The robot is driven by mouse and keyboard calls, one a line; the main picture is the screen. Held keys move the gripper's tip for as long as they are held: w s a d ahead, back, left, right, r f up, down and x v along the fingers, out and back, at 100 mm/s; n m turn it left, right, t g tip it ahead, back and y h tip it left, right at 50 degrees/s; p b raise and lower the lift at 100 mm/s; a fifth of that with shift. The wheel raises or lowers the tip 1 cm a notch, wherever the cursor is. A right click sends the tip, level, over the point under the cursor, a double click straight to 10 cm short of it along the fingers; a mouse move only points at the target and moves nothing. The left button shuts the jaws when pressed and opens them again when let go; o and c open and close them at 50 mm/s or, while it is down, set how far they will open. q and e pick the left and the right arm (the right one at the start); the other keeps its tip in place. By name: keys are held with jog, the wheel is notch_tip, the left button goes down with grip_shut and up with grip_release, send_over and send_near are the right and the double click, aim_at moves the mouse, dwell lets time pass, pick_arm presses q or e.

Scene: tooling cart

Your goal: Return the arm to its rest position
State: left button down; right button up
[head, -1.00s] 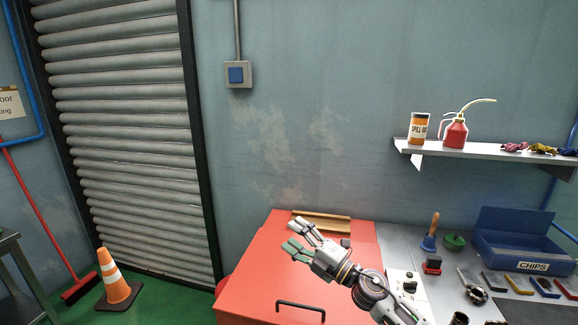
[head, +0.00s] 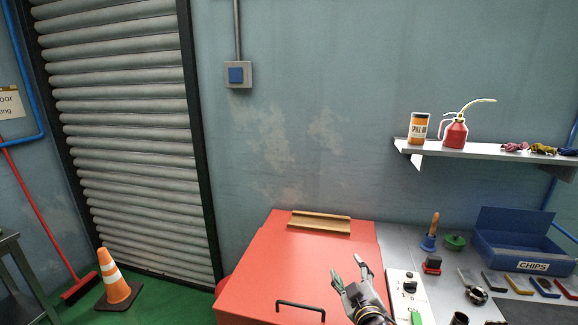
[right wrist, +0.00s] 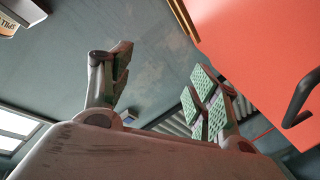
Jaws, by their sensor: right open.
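My right gripper (head: 350,277) is low in the head view, over the right part of the red cart top (head: 275,265). Its fingers are spread apart with nothing between them. In the right wrist view the open fingers (right wrist: 160,88) with green pads show against the wall, and the red cart surface (right wrist: 265,45) is at the upper right. My left gripper does not show.
A brown wooden piece (head: 320,222) lies at the cart's back edge, and a black handle (head: 300,308) is at its front. A control box with knobs (head: 405,285) stands just right of the gripper. A blue CHIPS bin (head: 520,250) and several small items are on the grey bench. A shelf (head: 480,151) hangs above.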

jog(key=s+d+f+m+g, duration=0.1)
jog(key=f, duration=0.1)
jog(key=s+d+f+g+h, duration=0.1)
jog(key=s+f, duration=0.1)
jog(key=s+d+f+m+g, duration=0.1)
jog(key=s+f, duration=0.1)
jog(key=shift+m+h, duration=0.3)
jog(key=s+d+f+m+g, duration=0.1)
jog(key=s+f+g, duration=0.25)
jog(key=s, duration=0.35)
jog(key=s+d+f+m+g+y, duration=0.1)
jog(key=s+f+g, duration=0.25)
jog(key=s, duration=0.45)
jog(key=s+f+m+g, duration=0.1)
jog(key=s+f+g, duration=0.25)
jog(key=s, duration=0.35)
notch_tip(320, 180, down, 34)
jog(key=s, duration=0.2)
jog(key=s+d+f+g, duration=0.1)
jog(key=s+d+f, duration=0.1)
jog(key=s+f, duration=0.8)
jog(key=s+d+f+g, duration=0.1)
jog(key=s+d+f, duration=0.2)
jog(key=s+f, duration=0.6)
jog(key=s, duration=0.3)
jog(key=shift+s+d+f, duration=0.15)
jog(key=shift+s+f, duration=0.1)
jog(key=shift+f, duration=0.1)
